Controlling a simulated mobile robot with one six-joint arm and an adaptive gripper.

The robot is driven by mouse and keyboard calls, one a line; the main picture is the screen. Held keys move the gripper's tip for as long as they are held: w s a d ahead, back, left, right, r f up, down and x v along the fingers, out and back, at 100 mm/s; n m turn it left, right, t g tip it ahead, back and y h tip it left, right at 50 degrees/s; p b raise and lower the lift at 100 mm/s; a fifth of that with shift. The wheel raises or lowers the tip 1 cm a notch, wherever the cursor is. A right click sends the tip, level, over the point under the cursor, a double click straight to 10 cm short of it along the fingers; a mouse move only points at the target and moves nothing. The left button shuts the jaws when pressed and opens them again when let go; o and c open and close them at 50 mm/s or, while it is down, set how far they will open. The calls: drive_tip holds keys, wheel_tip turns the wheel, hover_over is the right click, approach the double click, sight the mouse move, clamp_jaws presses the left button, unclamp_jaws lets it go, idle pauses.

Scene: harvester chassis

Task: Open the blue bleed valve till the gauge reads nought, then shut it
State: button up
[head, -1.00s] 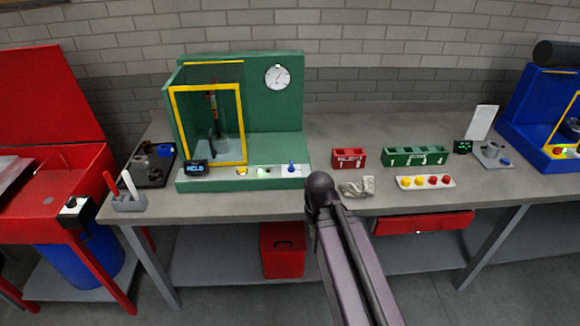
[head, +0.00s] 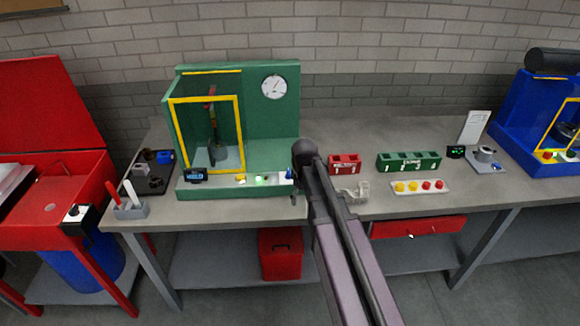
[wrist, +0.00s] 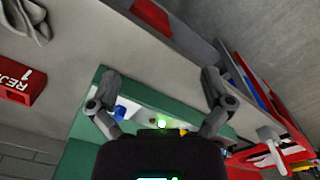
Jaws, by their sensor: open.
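The blue bleed valve (head: 289,173) is a small blue knob at the right end of the pale control strip on the green test stand (head: 272,154). My arm's end partly covers it in the head view. In the wrist view the blue valve (wrist: 120,112) shows just inside the left finger, apparently apart from it. My gripper (wrist: 160,76) is open and empty above the strip. The round white gauge (head: 274,87) is on the stand's back panel; its needle points up and right, its figures too small to read.
A lit green button (head: 260,181) and a yellow one (head: 241,179) share the strip with a small display (head: 195,175). A yellow-framed guard (head: 240,130) stands left. A red bin block (head: 344,164) and a grey crumpled thing (head: 352,192) lie right of my arm.

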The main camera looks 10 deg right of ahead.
sight(289, 174)
drive_tip(key=w+r+n+p, duration=0.3)
drive_tip(key=w+n, duration=0.2)
drive_tip(key=w, duration=0.5)
drive_tip(key=w+r+n+p, duration=0.3)
drive_tip(key=w+r+n, duration=0.1)
drive_tip(key=w, duration=0.6)
drive_tip(key=shift+a+r+n, duration=0.2)
drive_tip(key=shift+r+n, duration=0.05)
drive_tip(key=shift+n, duration=0.35)
drive_tip(key=shift+w+f, duration=0.1)
drive_tip(key=shift+f, duration=0.1)
wheel_tip(289, 174, down, 13)
drive_tip(key=b, duration=1.3)
drive_tip(key=shift+f, duration=0.2)
drive_tip(key=c, duration=1.1)
